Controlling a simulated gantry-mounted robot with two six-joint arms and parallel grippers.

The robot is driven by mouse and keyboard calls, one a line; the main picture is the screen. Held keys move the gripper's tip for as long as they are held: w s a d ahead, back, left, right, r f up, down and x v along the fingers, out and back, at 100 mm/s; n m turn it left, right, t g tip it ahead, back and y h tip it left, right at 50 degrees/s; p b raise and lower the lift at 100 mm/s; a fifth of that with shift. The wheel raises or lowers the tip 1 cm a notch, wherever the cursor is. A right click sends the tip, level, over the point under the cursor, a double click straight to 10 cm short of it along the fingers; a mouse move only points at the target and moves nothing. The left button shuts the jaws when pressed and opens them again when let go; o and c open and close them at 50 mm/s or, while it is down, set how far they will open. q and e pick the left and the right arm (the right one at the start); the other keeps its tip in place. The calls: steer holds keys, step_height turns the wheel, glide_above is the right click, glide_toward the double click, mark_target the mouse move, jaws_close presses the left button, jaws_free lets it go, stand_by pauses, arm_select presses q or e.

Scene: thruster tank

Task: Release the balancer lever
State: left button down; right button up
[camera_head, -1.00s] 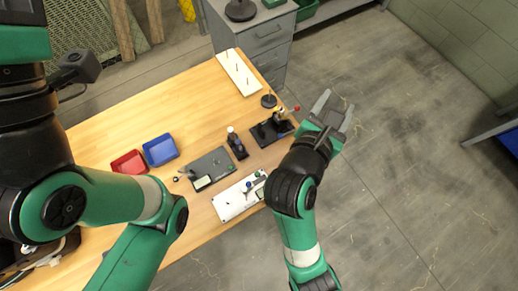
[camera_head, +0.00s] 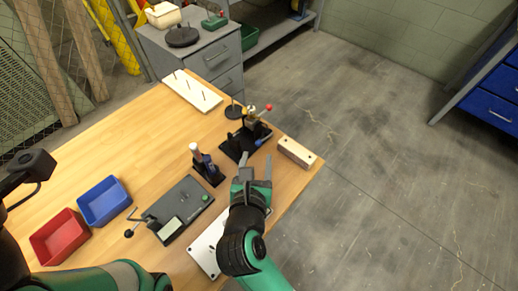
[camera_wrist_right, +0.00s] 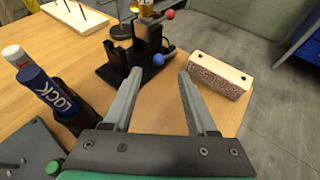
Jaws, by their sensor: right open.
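A black device with a metal upper part, a red ball knob and a blue ball knob stands near the right edge of the table; I take it as the balancer (camera_head: 238,149), also in the right wrist view (camera_wrist_right: 115,65). The red knob (camera_wrist_right: 169,14) is up high. The blue knob (camera_wrist_right: 158,59) is lower, on the side facing me. My right gripper (camera_head: 256,164) is open and empty in front of the device. In the right wrist view, the blue knob appears between and just beyond its fingertips, apart from them. My left gripper is out of view.
A pale block (camera_head: 297,152) lies right of the balancer. A blue LOCK handle (camera_head: 205,162) stands in a black holder to its left. A grey device (camera_head: 178,212), a blue bin (camera_head: 104,201), a red bin (camera_head: 60,238) and a white pegboard (camera_head: 192,91) share the table.

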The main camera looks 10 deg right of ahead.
mark_target(259, 145)
steer(key=b+x, duration=0.3)
steer(key=x, duration=0.3)
steer(key=shift+w+f, duration=0.1)
steer(key=shift+f, duration=0.2)
steer(key=shift+w+d, duration=0.1)
steer(key=shift+w, duration=0.15)
jaws_close()
